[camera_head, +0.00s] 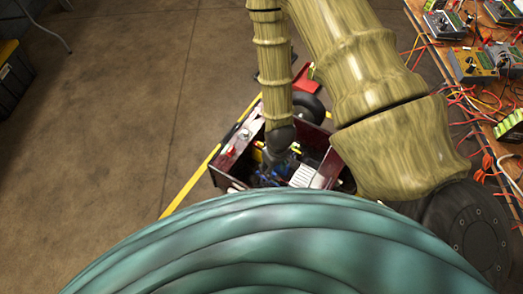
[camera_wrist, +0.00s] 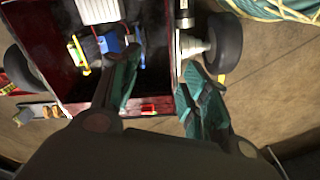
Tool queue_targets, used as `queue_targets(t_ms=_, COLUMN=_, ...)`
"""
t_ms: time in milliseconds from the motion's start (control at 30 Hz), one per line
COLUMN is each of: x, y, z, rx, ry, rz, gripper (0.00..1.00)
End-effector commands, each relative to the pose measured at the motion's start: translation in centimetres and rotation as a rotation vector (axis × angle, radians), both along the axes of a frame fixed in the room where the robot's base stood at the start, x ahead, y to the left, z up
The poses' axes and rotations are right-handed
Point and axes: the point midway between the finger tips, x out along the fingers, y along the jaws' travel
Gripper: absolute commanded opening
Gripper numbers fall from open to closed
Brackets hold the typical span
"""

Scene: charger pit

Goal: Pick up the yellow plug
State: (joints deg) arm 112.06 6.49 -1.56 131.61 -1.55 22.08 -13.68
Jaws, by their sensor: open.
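A dark red open box (camera_head: 239,166) stands on the floor, and it also shows in the wrist view (camera_wrist: 72,103). I cannot tell which is the yellow plug. In the head view a yellow bit (camera_head: 297,151) shows in the box. My gripper (camera_wrist: 160,72) is open and empty, its teal fingers apart over the box's edge. My arm hides part of the box in the head view.
A blue part (camera_wrist: 111,43) and a white ribbed block (camera_wrist: 98,10) lie in the box. A black wheel (camera_wrist: 226,42) is beside it. A workbench (camera_head: 480,90) with meters and tangled wires stands at right.

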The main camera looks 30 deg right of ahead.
Motion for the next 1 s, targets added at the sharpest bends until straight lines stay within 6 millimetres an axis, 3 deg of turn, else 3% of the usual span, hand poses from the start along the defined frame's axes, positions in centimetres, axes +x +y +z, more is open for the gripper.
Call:
queue_targets(t_ms=33, x=0.8, y=-0.2, z=-1.6, rx=0.0, ry=-0.004, rz=0.006, gripper=0.46)
queue_targets(t_ms=200, x=3.0, y=-0.7, z=-3.6, rx=0.003, ry=-0.013, rz=0.038, gripper=0.46)
queue_targets(t_ms=1000, x=12.8, y=-3.8, z=-11.4, rx=0.011, ry=-0.049, rz=0.186, gripper=0.46)
